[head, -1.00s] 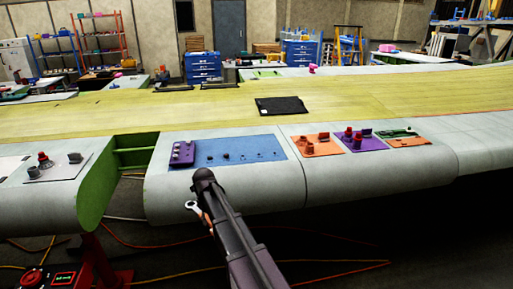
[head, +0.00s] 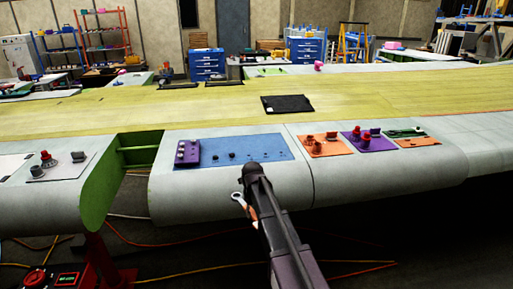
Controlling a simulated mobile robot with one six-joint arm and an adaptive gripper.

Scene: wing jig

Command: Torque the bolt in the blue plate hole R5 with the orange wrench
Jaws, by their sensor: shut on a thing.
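The blue plate (head: 275,146) lies on the pale front skin of the wing. Small dark bolts or holes show on its left half, one of them a dark bolt (head: 232,155). No hole labels can be read, so I cannot tell which is R5. The orange wrench (head: 251,212) shows its silver ring end (head: 238,197) just left of my arm, below the plate's front edge in the picture. My gripper (head: 247,207) is shut on the wrench; its fingers are mostly hidden behind my arm. The arm's dark top overlaps the plate's lower edge and may hide some holes.
A purple block (head: 187,153) with knobs stands at the plate's left end. Orange and purple mats (head: 368,144) with red and dark parts lie to the right. A green-edged gap (head: 137,150) splits the wing skin at left. A black panel (head: 287,104) lies behind.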

